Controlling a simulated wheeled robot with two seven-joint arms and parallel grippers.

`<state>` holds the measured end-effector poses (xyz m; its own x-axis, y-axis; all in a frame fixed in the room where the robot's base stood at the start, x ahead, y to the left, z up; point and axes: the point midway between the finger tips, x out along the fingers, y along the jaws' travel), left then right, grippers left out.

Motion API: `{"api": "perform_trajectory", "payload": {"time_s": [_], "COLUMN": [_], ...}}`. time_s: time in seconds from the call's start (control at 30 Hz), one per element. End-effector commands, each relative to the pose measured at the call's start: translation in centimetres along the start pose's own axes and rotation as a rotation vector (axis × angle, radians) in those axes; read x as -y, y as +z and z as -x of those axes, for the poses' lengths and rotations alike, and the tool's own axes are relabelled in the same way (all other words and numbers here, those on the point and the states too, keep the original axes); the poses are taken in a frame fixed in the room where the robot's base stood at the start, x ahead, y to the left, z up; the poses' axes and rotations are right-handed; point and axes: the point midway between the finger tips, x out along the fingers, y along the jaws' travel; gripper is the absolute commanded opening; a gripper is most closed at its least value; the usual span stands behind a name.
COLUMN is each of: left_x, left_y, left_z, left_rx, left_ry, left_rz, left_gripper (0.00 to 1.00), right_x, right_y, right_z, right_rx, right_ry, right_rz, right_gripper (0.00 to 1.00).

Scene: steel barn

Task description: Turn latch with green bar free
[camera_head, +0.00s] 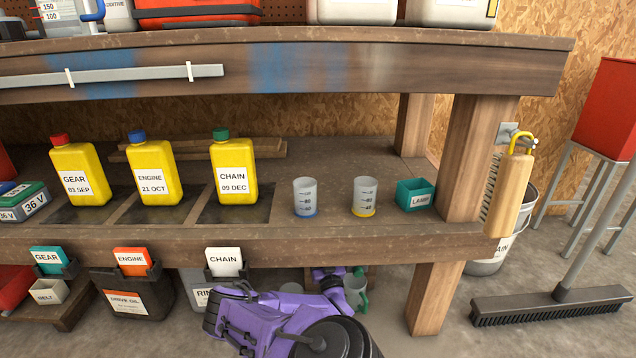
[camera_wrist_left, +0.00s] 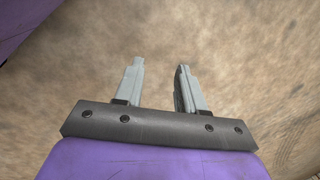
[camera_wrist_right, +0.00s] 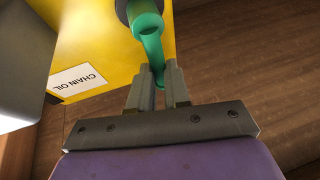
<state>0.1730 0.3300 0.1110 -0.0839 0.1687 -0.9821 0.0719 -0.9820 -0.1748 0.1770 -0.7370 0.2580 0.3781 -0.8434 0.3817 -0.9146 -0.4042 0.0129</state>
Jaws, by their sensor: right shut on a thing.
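In the right wrist view a green bar (camera_wrist_right: 149,42) comes down from a dark round collar (camera_wrist_right: 124,10) on a yellow container labelled CHAIN OIL (camera_wrist_right: 110,72). My right gripper (camera_wrist_right: 160,82) is shut on the bar's lower end, which shows between the fingers. How the bar works as a latch cannot be made out. In the head view my purple right arm reaches under the bench's lower shelf, and its fingers are hidden. My left gripper (camera_wrist_left: 160,75) is open and empty above bare floor in the left wrist view.
The bench's lower shelf edge (camera_head: 360,240) and its right leg (camera_head: 434,297) are close to my right arm. Yellow bottles and two measuring cups stand on the shelf. A broom (camera_head: 550,306) is at the right.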

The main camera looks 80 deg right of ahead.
Motion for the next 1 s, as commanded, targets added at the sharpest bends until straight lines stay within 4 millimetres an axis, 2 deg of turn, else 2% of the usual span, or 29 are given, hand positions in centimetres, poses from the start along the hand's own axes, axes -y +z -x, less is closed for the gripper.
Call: {"api": "perform_trajectory", "payload": {"time_s": [0.13,0.17,0.23,0.5,0.6,0.67,0.9,1.0], "left_x": [0.0,0.0,0.0,0.0,-0.1,-0.4,-1.6,-1.9], "left_y": [0.0,0.0,0.0,0.0,0.3,0.8,3.4,4.0], "left_z": [0.0,0.0,0.0,0.0,0.5,1.1,3.8,4.4], "left_rx": [0.000,0.000,0.000,0.001,0.016,0.041,0.171,0.199], "left_ry": [0.000,0.000,0.000,0.000,0.006,0.017,0.065,0.076], "left_rz": [0.000,0.000,0.000,0.000,0.000,-0.002,-0.013,-0.012], "left_gripper": [0.39,0.39,0.39,0.39,0.39,0.39,0.39,0.39], "right_x": [0.0,0.0,0.0,0.2,0.2,0.2,0.1,0.1], "right_y": [0.2,0.2,0.1,0.1,0.0,-0.1,-0.2,-0.1], "right_z": [0.4,0.4,0.3,0.2,0.8,1.8,7.5,9.3], "right_rx": [0.007,0.008,0.007,0.004,0.005,0.007,0.008,0.007], "right_ry": [0.003,0.003,0.002,-0.001,-0.003,-0.003,-0.003,-0.002], "right_rz": [0.006,0.006,0.005,0.002,0.001,0.002,0.003,0.003], "right_gripper": [0.00,0.20,0.42,0.42,0.42,0.42,0.42,0.42]}}
